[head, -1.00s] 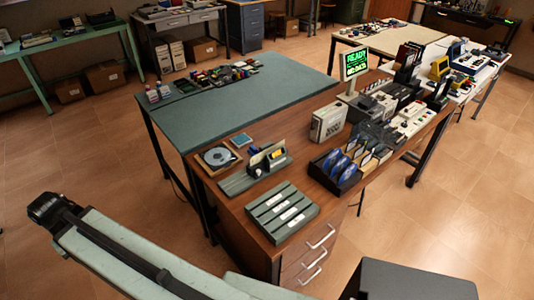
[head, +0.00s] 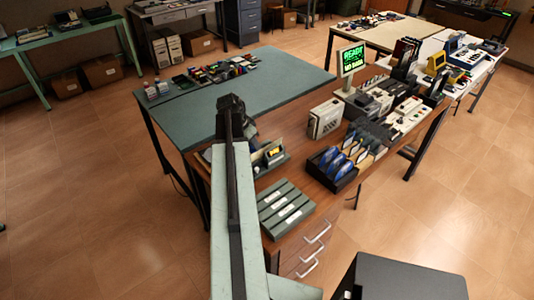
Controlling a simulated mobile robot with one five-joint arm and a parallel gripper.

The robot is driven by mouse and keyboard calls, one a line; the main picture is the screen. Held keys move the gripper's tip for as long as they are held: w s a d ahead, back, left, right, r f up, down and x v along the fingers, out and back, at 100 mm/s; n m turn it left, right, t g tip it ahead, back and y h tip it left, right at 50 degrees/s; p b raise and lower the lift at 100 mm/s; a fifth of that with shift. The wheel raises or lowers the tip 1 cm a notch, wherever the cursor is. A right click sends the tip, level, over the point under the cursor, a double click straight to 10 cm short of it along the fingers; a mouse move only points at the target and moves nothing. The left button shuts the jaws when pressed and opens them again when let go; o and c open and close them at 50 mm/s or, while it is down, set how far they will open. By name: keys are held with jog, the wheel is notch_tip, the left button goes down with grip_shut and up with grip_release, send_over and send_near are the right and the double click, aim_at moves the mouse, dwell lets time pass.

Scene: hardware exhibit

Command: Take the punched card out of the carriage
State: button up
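My gripper (head: 231,106) is the dark end of my raised pale green arm. Just right of my arm is a grey-green holder (head: 274,167), which looks like the carriage. A cream, card-like piece (head: 266,147) stands upright in it, with a yellow item beside it. I cannot tell for certain that this piece is the punched card. My arm hides the holder's left part.
A grey-green slotted block (head: 286,209) lies on the brown desk in front of the holder. To the right are a black rack with blue discs (head: 333,166), a beige box (head: 325,119) and a green-lit monitor (head: 352,60).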

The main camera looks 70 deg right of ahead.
aim_at(257, 153)
jog(key=b+x, duration=0.5)
jog(key=x, duration=0.2)
jog(key=shift+w+a+f+b, duration=0.2)
jog(key=shift+w+a+b, duration=0.2)
jog(key=shift+r, duration=0.2)
jog(key=shift+s, duration=0.1)
grip_shut()
